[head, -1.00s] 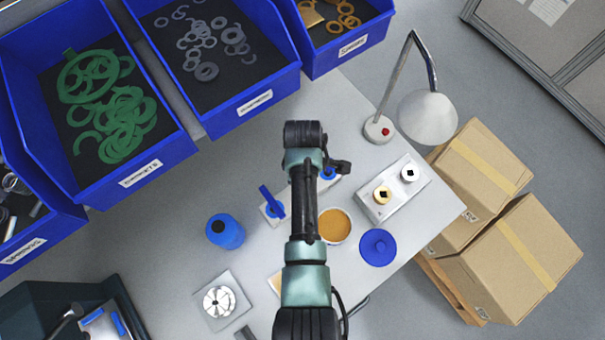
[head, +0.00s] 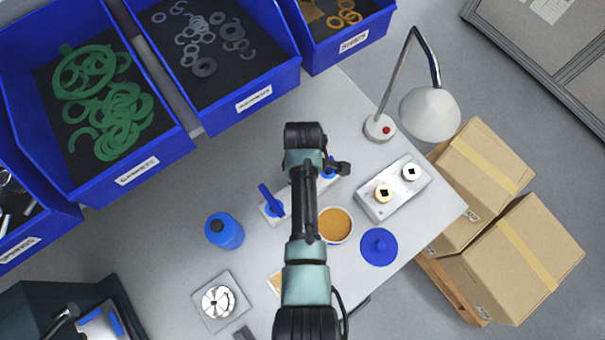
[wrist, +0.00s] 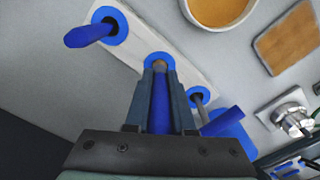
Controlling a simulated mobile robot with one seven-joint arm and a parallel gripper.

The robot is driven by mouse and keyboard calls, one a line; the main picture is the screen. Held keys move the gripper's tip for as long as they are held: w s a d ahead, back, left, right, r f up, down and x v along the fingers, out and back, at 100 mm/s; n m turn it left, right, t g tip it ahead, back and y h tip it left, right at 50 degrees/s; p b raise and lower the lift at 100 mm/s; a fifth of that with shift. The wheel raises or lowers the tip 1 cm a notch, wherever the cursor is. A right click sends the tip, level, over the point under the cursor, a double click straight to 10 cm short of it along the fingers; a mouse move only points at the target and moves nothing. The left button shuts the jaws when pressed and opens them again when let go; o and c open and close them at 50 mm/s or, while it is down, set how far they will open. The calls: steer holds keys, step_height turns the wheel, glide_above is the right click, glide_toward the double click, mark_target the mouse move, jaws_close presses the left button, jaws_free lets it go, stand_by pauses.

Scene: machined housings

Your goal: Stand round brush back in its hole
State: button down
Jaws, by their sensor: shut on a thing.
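In the wrist view my gripper (wrist: 162,97) is shut on the round brush (wrist: 161,112), whose blue handle runs between the fingers. The brush's far end lines up with the middle blue-ringed hole of the pale holder strip (wrist: 135,47). I cannot tell whether its end is inside the hole or just above it. Blue-handled tools stand tilted in the left hole (wrist: 88,35) and the right hole (wrist: 222,122). In the head view the holder (head: 268,212) is partly covered by my arm, which hides the gripper and the held brush.
A bowl of tan material (head: 335,225), a blue lid (head: 379,246), a blue bottle (head: 224,231) and a metal block with two round fittings (head: 393,188) stand around the holder. A lamp (head: 430,113) stands at the table's far edge. Blue parts bins (head: 133,175) are at upper left.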

steer(key=shift+f, duration=0.3)
steer(key=c, duration=0.7)
jaws_free()
step_height(320, 180, up, 13)
steer(key=shift+b, duration=1.05)
steer(key=shift+s+f, duration=0.1)
